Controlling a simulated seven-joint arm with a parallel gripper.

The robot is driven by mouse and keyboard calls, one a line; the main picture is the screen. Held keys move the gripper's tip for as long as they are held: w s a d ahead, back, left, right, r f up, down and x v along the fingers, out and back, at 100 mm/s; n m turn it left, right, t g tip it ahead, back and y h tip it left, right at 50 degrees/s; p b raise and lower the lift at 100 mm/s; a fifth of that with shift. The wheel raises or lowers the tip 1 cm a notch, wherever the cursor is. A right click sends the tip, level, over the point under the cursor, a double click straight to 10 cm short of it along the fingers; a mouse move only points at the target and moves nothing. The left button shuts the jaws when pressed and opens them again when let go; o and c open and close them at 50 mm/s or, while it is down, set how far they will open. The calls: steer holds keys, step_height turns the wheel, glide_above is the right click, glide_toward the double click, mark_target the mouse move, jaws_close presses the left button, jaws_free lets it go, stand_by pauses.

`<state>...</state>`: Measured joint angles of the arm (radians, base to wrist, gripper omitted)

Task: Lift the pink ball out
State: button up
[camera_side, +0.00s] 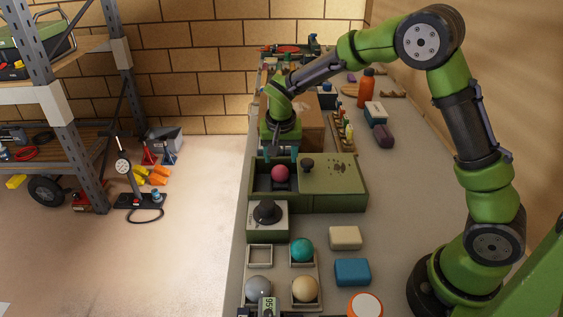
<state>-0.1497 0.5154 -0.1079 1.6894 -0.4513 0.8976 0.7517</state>
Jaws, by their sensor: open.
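The pink ball (280,173) sits inside the open left part of a green box (325,204). A lid or panel (332,176) with a dark knob covers the right part of the box. My gripper (282,153) hangs above the open part, near the ball, with its fingers pointing down. It is open and does not hold the ball. The fingertips are small and dark here, so their exact gap to the ball is hard to tell.
A unit with a black knob (267,212) stands in front of the box. A tray (281,271) holds teal, grey and cream balls, with one square empty. Cream (345,238) and blue (352,271) blocks lie right. A cardboard box (311,128) and orange bottle (366,90) stand behind.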

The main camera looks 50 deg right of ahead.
mark_target(280, 167)
steer(key=shift+a+x, duration=0.1)
steer(key=shift+x, duration=1.45)
steer(key=shift+a+x, duration=0.15)
steer(key=shift+x, duration=1.4)
steer(key=shift+s, duration=0.15)
steer(key=shift+c, duration=0.2)
steer(key=c, duration=0.7)
